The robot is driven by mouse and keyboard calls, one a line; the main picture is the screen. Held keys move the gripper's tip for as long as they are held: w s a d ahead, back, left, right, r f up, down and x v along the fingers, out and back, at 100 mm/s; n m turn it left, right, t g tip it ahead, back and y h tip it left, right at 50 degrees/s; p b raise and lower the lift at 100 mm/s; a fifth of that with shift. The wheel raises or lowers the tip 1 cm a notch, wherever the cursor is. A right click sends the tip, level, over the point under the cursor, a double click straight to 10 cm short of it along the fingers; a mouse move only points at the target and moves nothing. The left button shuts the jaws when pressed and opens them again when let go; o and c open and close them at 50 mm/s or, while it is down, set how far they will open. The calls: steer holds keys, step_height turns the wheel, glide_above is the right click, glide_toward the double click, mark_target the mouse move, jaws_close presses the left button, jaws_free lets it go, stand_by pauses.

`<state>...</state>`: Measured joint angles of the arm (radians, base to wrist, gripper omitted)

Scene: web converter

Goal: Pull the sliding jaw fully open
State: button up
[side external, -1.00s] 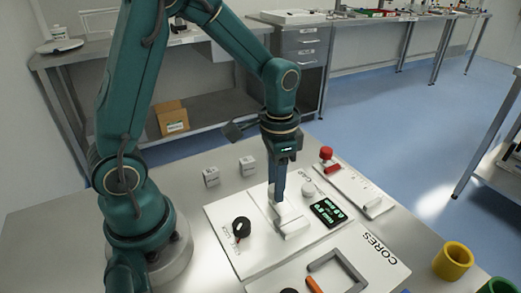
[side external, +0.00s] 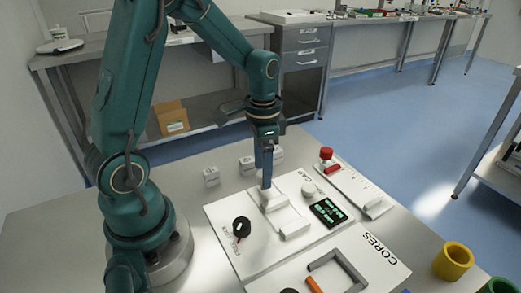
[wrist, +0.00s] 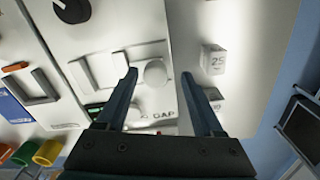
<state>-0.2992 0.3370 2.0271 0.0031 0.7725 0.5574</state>
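The sliding jaw (side external: 271,203) is a white block on the white gauge panel (side external: 232,258). It stands apart from the white fixed bar (side external: 292,226), with a gap between them. My gripper (side external: 265,187) points down at the jaw, and its fingers partly hide the jaw's top. In the wrist view my gripper (wrist: 160,76) has its fingers apart, on either side of a round white post (wrist: 155,73) that looks to be the jaw's handle. Space shows between the post and the fingertips, clearest on the right.
A black knob (side external: 241,227) is at the panel's front left, and a green-lit display (side external: 328,211) is at its right. White cubes (side external: 211,176) stand behind the panel. A CORES board (side external: 385,255) with a grey bracket (side external: 340,264) lies at the front right.

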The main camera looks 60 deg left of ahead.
mark_target(266, 196)
steer(key=shift+r, duration=2.55)
steer(key=shift+d+r, duration=0.1)
steer(key=shift+d, duration=0.05)
steer(key=s+d+r+n+t, duration=0.3)
steer(key=s+d+r+t, duration=0.2)
steer(key=s+d, duration=0.2)
steer(key=shift+s+d+r+t, duration=0.2)
steer(key=shift+s+r+t, duration=0.15)
steer(key=shift+s, duration=0.8)
